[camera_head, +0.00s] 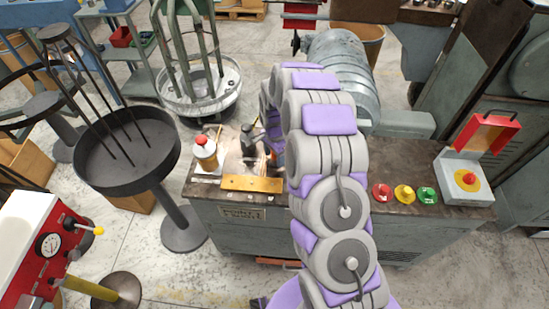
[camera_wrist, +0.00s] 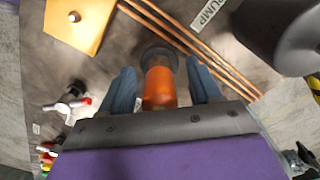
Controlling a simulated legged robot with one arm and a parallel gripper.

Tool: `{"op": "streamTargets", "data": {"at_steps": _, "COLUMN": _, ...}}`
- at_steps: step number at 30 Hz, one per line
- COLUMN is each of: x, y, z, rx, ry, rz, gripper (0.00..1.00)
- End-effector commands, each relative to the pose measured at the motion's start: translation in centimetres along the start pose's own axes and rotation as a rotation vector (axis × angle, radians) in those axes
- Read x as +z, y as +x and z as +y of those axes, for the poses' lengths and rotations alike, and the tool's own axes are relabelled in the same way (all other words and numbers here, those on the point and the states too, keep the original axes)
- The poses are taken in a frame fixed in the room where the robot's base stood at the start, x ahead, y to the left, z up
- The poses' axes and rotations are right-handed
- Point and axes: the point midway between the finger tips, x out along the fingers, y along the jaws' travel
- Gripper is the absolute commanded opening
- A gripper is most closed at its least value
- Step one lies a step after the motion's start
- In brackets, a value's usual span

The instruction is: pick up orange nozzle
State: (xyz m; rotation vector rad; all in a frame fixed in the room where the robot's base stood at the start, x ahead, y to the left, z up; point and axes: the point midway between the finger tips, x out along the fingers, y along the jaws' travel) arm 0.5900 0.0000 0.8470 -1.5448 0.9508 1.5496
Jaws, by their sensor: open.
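The orange nozzle (camera_wrist: 159,88) shows in the wrist view as an orange cylinder with a dark round end, close in front of my gripper (camera_wrist: 162,90). The gripper's two blue-grey fingers are apart, one on each side of the nozzle. In the head view my purple and grey arm reaches over the workbench. It hides most of the gripper, and only a small orange sliver (camera_head: 273,158) shows beside the arm.
The bench top (camera_head: 388,160) also bears a yellow plate (camera_head: 252,184), a white and orange bottle (camera_head: 205,153) and red, yellow and green buttons (camera_head: 404,193). A grey box with a red button (camera_head: 465,180) stands at the right. Copper-coloured rods (camera_wrist: 190,42) lie near the nozzle in the wrist view.

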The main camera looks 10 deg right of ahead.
Motion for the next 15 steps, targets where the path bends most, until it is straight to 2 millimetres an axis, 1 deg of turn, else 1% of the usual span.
{"op": "streamTargets", "data": {"at_steps": 4, "x": -0.01, "y": -0.13, "z": -0.03, "rx": -0.001, "ry": 0.000, "rz": 0.001, "gripper": 0.63}}
{"op": "streamTargets", "data": {"at_steps": 15, "x": -0.02, "y": -0.13, "z": -0.05, "rx": -0.001, "ry": -0.001, "rz": 0.001, "gripper": 0.27}}
